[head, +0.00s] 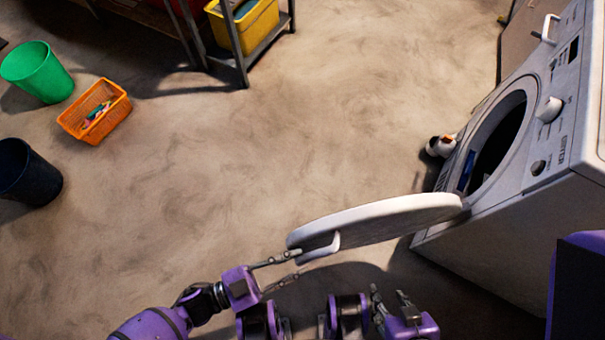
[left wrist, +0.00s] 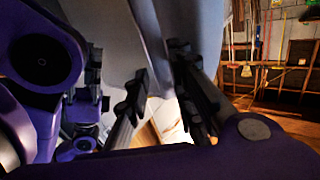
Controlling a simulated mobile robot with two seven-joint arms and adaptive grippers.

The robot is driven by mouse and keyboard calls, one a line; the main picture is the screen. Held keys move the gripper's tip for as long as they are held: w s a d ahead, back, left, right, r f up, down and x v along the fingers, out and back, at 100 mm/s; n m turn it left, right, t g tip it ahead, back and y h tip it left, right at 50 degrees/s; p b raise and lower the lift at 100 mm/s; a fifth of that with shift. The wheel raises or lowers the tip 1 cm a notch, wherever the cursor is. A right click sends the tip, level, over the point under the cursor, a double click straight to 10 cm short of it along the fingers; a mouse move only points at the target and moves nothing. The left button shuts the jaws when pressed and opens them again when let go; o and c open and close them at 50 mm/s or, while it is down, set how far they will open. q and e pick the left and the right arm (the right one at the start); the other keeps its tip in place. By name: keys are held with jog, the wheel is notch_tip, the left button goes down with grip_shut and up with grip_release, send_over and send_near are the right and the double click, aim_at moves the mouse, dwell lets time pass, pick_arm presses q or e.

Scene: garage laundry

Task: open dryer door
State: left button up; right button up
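The white dryer (head: 520,140) stands at the right in the head view. Its round door (head: 385,218) is swung wide open, away from the dark drum opening (head: 497,140). A white handle (head: 322,250) sticks out near the door's free edge. My left gripper (head: 298,267) is open, with its fingertips close to the handle. In the left wrist view its fingers (left wrist: 160,85) are spread, with the pale door surface (left wrist: 110,35) behind them. I cannot tell whether they touch it. My right gripper (head: 391,297) is open and empty below the door.
A green bin (head: 38,72), an orange basket (head: 95,110) with small items and a dark bin (head: 27,172) stand at the left. A metal shelf with a yellow crate (head: 245,25) is at the top. A black-and-white object (head: 440,146) lies by the dryer. The middle floor is clear.

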pick_arm(q)
jog(key=v, duration=0.8)
jog(key=shift+a, duration=0.2)
